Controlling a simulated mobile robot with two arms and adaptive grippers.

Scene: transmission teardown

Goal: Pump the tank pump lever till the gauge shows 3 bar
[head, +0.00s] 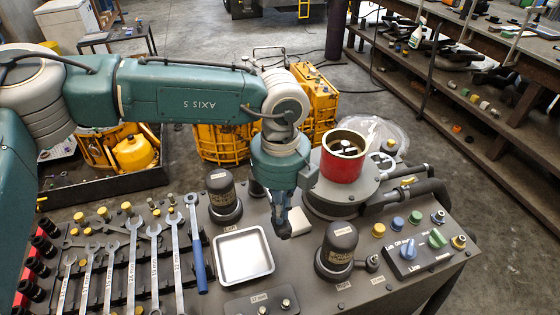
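My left gripper (283,228) hangs down over the dark bench top, between the square metal tray and the black cylinder at the right. Its fingers are small, dark and close together, so I cannot tell whether it is open or shut. No held thing shows. A round grey housing (325,203) behind it bears a red open-topped cylinder (343,160). Dark pipes (420,190) with a small yellow handle (408,181) run from it to the right. I cannot make out a pump lever or a gauge for certain. My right gripper is not in view.
A metal tray (244,280), black capped cylinders (223,195) (337,250) and a blue-handled wrench (200,262) crowd the bench. Wrenches fill the left side. Yellow machinery (222,143) and a shelf (470,75) stand behind.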

